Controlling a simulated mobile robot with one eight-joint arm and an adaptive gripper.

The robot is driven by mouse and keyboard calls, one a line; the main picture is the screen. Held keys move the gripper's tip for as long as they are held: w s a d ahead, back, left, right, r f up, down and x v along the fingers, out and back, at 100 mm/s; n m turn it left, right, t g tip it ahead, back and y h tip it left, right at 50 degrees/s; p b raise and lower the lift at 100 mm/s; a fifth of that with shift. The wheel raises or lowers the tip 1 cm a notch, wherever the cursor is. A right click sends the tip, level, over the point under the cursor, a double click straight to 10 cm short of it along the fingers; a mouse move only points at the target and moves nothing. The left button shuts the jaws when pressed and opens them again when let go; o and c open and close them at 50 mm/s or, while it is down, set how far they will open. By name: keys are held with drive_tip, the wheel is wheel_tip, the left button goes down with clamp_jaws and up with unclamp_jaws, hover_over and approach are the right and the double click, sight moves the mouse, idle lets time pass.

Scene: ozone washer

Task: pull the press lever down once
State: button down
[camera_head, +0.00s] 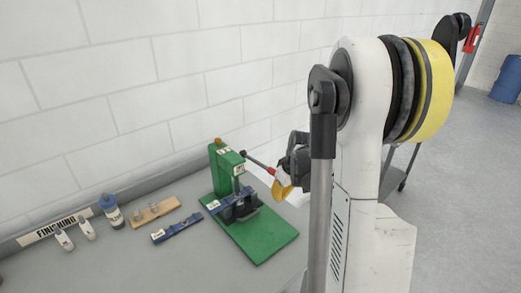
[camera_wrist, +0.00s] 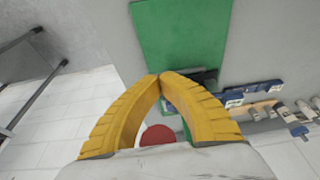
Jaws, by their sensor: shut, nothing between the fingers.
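The green press (camera_head: 226,170) stands on a green base plate (camera_head: 265,238) on the grey bench. Its lever (camera_head: 257,162) sticks out to the right from the top, with a black knob and a red part near my gripper. My gripper (camera_head: 284,190), with yellow fingers, is at the lever's outer end. In the wrist view the fingertips of my gripper (camera_wrist: 160,76) meet, with no object between them. A round red piece (camera_wrist: 158,135), seemingly the lever's end, shows in the gap behind the tips. Whether the fingers touch the lever cannot be told.
A blue part (camera_head: 177,228), a wooden block with small pieces (camera_head: 152,212) and a blue-capped bottle (camera_head: 111,211) lie left of the press. Small white bottles (camera_head: 64,239) stand by the FINISHING sign (camera_head: 55,230). A white brick wall runs behind the bench.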

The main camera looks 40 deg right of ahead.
drive_tip(key=shift+f, duration=0.1)
drive_tip(key=shift+f+b, duration=1.15)
drive_tip(key=shift+f, duration=0.2)
drive_tip(key=shift+s+b+x, duration=0.25)
drive_tip(key=shift+b+x, duration=0.85)
drive_tip(key=shift+x, duration=0.05)
drive_tip(key=shift+r+p, duration=1.3)
drive_tip(key=shift+r, duration=0.6)
drive_tip(key=shift+r, duration=0.1)
